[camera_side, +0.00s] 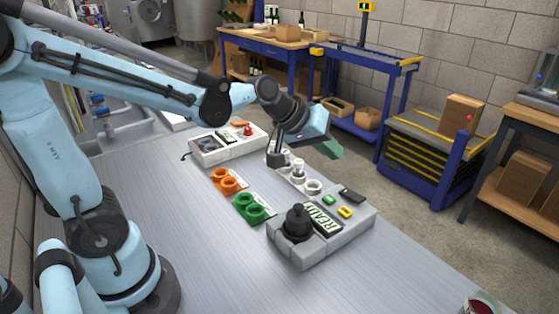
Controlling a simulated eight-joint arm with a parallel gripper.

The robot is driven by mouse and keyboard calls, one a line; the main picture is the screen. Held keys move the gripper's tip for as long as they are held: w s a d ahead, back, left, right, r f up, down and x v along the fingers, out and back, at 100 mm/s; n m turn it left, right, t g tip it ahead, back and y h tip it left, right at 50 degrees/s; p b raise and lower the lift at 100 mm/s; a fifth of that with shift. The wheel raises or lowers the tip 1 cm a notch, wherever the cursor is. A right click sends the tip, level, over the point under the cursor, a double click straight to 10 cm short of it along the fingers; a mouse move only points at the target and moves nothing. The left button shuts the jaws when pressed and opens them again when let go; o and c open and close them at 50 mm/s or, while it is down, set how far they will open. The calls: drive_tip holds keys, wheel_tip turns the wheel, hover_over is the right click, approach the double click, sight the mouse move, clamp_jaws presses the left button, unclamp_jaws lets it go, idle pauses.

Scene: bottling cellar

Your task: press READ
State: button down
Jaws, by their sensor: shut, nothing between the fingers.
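A grey device (362,224) sits on the near right part of the bench. It carries a tilted display (326,226) with large lettering that looks like READY. Beside the display are a small green button (329,200) and a yellow button (345,212); any lettering on them is too small to read, so I cannot tell which is READ. A round black part (298,222) stands on the device's left side. My gripper (276,162) is shut and empty, beyond and to the left of the device, apart from its buttons. It partly hides the white holder.
An orange double-ring holder (226,181), a green one (250,207) and a white holder (313,187) stand left of and behind the device. A white box with a red button (247,130) is farther back. A dark red cup (482,303) is at the lower right.

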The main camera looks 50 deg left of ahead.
sight(325, 199)
drive_tip(key=shift+f, duration=0.15)
drive_tip(key=shift+f, duration=4.25)
drive_tip(key=shift+f, duration=0.2)
drive_tip(key=shift+f, duration=0.25)
drive_tip(key=shift+f, duration=0.45)
drive_tip(key=shift+r, duration=0.9)
